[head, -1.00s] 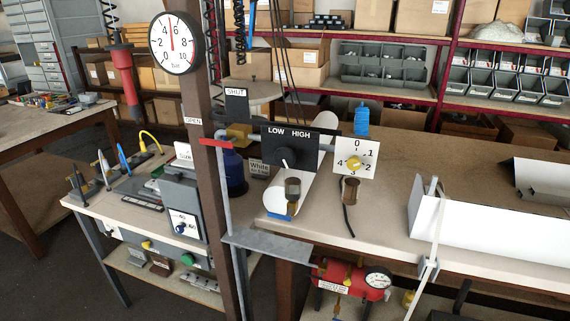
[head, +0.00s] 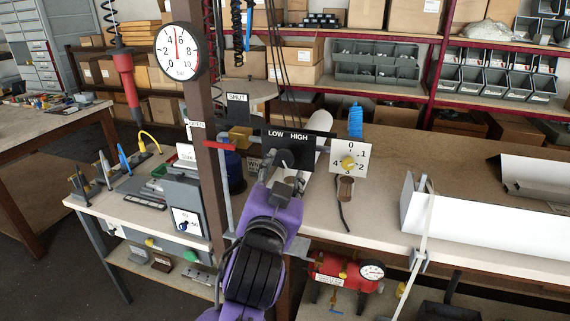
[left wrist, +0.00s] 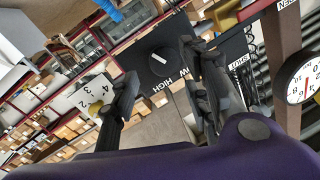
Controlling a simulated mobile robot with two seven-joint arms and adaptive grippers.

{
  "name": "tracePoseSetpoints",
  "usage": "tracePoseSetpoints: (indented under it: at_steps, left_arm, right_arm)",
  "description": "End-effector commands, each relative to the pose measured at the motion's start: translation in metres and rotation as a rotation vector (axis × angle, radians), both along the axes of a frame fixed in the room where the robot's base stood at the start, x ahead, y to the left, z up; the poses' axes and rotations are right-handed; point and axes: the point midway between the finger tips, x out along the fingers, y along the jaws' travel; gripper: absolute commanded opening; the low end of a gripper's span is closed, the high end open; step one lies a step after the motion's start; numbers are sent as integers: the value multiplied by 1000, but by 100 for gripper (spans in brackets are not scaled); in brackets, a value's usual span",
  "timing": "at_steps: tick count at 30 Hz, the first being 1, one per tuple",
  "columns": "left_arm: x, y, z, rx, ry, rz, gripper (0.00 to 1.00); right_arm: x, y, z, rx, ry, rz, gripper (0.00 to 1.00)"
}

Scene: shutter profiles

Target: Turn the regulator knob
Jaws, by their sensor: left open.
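A black knob (head: 284,158) with a pale pointer line sits on a black plate (head: 322,146) marked LOW and HIGH, above the bench. In the left wrist view the knob (left wrist: 160,57) shows whole. A yellow knob (head: 348,162) is on a white plate (head: 338,182) numbered 0 to 4, right of it. I cannot tell from labels which is called the regulator. My left gripper (head: 284,177) is just in front of the black knob. In the left wrist view its open fingers (left wrist: 159,62) frame the knob, with no visible contact. My right gripper is out of view.
A round gauge (head: 183,52) hangs on a brown post (head: 205,150) left of the plate. A white profile (head: 470,225) lies on the bench at right. A red tank (head: 345,272) is below the bench.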

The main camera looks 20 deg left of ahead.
Motion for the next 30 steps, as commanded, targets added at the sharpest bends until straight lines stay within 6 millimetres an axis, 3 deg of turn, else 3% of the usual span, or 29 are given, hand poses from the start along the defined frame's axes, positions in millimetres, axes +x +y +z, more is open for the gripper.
tracePoseSetpoints:
  at_steps: [9,19,28,30]
  left_arm:
    - [42,5,2,0,-4,-1,43]
    - [47,6,0,0,-1,-1,43]
    - [46,5,0,-1,0,-3,5]
    - [46,5,0,-3,1,-3,3]
  right_arm:
    - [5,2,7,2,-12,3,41]
    - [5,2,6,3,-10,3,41]
    - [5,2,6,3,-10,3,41]
    - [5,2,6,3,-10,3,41]
